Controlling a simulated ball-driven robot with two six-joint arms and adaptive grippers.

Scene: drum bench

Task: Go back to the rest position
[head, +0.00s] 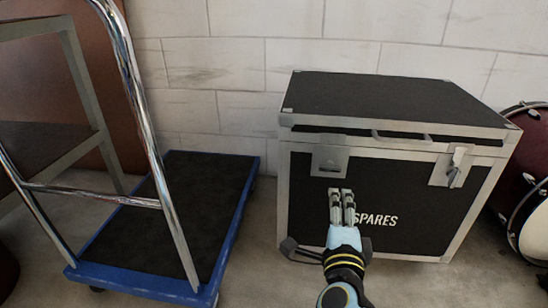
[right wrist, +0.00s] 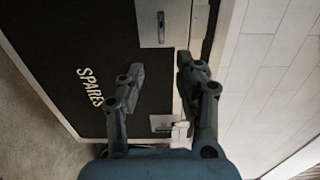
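My right gripper (head: 342,193) is in front of the black case marked SPARES (head: 385,100) in the head view, overlapping its front face just left of the lettering. In the right wrist view my right gripper (right wrist: 160,67) has its two fingers spread apart with nothing between them. The case front (right wrist: 60,45) fills the left of that view, turned sideways. I cannot tell how far the fingers are from the case. The case lid is down. A latch (head: 455,167) shows at its right front. My left gripper is not in either view.
A blue-edged platform trolley (head: 240,205) with a chrome handle (head: 147,120) stands to the left. A grey-framed shelf (head: 85,75) is behind it. A dark red drum (head: 525,170) stands at the right. A pale block wall (head: 240,60) closes the back.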

